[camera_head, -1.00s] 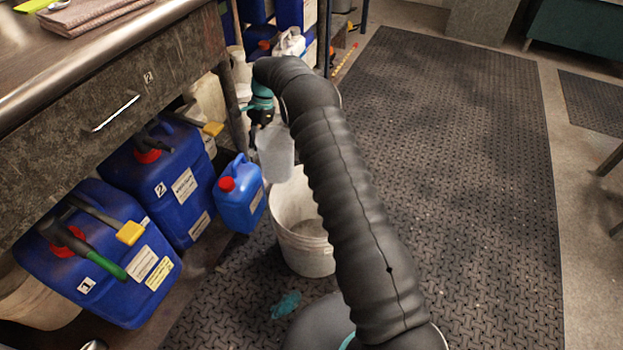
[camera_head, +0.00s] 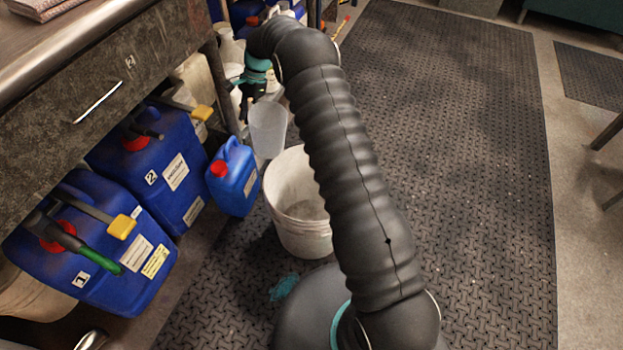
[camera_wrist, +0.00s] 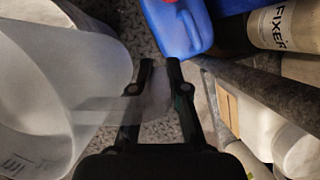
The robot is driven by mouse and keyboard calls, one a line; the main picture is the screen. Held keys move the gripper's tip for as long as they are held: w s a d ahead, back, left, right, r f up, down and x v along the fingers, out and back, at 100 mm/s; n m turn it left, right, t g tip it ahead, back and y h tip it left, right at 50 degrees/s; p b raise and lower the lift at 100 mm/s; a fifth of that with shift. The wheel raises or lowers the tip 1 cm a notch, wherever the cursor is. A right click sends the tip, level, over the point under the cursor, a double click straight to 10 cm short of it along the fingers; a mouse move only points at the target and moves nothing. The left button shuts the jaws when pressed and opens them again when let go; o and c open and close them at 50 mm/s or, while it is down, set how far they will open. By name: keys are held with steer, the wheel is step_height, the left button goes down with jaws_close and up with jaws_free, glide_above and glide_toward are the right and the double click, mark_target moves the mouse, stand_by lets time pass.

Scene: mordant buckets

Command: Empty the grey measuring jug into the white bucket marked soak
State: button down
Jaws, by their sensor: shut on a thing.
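The grey, translucent measuring jug (camera_head: 268,132) hangs from my gripper (camera_head: 254,98), upright or nearly so. In the wrist view my gripper (camera_wrist: 160,72) is shut on the jug's handle, with the jug's body (camera_wrist: 40,105) to the left. I cannot see what is inside the jug. A white bucket (camera_head: 302,242) stands on the floor mat, in front of and a little right of the jug in the head view. Its upper right is hidden by my arm. No "soak" mark is readable on it.
A small blue canister with a red cap (camera_head: 240,183) stands close left of the bucket. Larger blue canisters (camera_head: 165,170) sit under the bench (camera_head: 110,75). A teal cloth (camera_head: 284,287) lies on the mat. The mat at right (camera_head: 460,150) is clear.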

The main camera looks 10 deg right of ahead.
mark_target(256, 107)
steer(key=shift+s+d+r+n+t+y, duration=0.15)
steer(key=shift+s+d+r+t+y, duration=0.25)
steer(key=shift+r, duration=0.35)
steer(key=shift+s+d+r+n+t+y, duration=0.1)
steer(key=shift+s+d+r+t+y, duration=0.2)
steer(key=shift+r+t, duration=0.4)
steer(key=shift+s+d+r+n+t+y, duration=0.2)
steer(key=shift+s+r+t+y, duration=0.25)
steer(key=shift+r, duration=0.35)
steer(key=shift+s+d+r+t+y, duration=0.6)
steer(key=shift+s+d+t+y, duration=0.1)
steer(key=shift+s+t, duration=0.1)
steer(key=shift+r, duration=0.1)
steer(key=shift+s+d+r+n+t+y, duration=0.35)
steer(key=shift+s+r+t+y, duration=0.05)
steer(key=shift+s+t+y, duration=0.15)
stand_by(0.7)
steer(key=shift+s+d+f+t+y+b, duration=0.3)
steer(key=shift+s+d+t+y+b, duration=0.15)
steer(key=shift+b, duration=1.65)
stand_by(1.5)
